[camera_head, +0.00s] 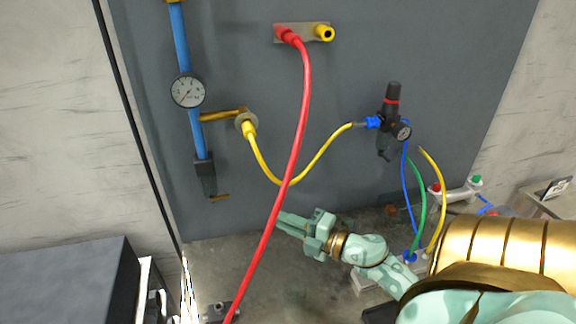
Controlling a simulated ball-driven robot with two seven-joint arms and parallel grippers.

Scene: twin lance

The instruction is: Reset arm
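My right gripper (280,222) is pale green and comes in from the lower right on my mint and gold arm. Its fingers point left, and their tips are close beside the red hose (292,160) in the picture. I cannot tell whether they touch it or how far apart in depth they are. The two fingers lie near each other, and the gap between them is too small to judge. I see nothing clearly held. My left gripper is not in view.
A grey panel (340,80) carries a blue pipe with a gauge (187,91), a yellow hose (320,155), a black regulator (393,105) and a yellow port (324,33). Thin blue, green and yellow tubes hang at right. A dark box (70,280) stands lower left.

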